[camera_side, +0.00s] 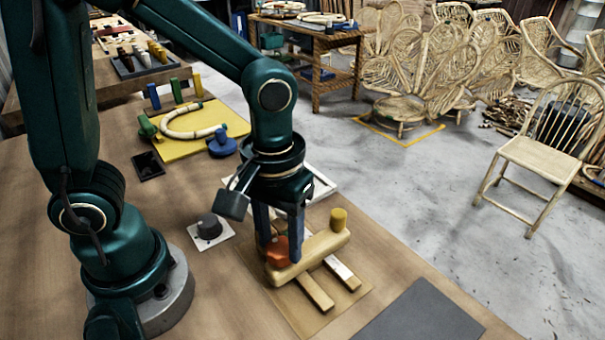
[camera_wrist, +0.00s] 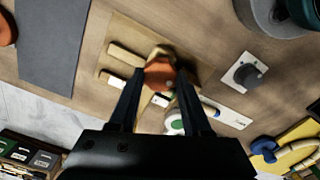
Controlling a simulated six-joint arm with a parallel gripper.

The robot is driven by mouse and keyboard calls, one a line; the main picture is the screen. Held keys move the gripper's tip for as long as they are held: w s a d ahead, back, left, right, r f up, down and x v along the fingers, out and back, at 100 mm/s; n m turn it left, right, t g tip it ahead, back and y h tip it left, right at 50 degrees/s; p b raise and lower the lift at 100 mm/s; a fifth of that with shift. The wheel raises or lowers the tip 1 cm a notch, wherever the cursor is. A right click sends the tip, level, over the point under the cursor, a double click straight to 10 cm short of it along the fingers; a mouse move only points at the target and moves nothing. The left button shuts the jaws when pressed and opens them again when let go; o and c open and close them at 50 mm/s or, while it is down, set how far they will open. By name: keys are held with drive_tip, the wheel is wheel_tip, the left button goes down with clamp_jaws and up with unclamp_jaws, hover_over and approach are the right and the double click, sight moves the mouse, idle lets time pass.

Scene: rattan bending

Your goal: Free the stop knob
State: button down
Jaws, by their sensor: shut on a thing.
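An orange knob (camera_side: 277,252) sits at the near end of a pale wooden bar (camera_side: 312,253). A yellow peg (camera_side: 338,220) stands at the bar's other end. The bar lies across two wooden slats (camera_side: 315,291) on a thin board (camera_side: 352,299). My gripper (camera_side: 279,256) points down over the near end of the bar, with its two fingers either side of the orange knob. In the wrist view the orange knob (camera_wrist: 159,72) shows between the fingertips (camera_wrist: 160,76), and my gripper is shut on it. The fingers hide part of the knob in the side view.
A dark knob (camera_side: 209,226) on a white plate stands left of the board. A dark grey mat (camera_side: 420,312) lies at the table's front right. Behind is a yellow board (camera_side: 200,131) with a bent rattan piece (camera_side: 190,134) and colored blocks.

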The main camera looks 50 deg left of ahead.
sight(280, 246)
idle(0.3)
drive_tip(key=shift+c, duration=1.7)
unclamp_jaws()
drive_tip(key=shift+r, duration=2.55)
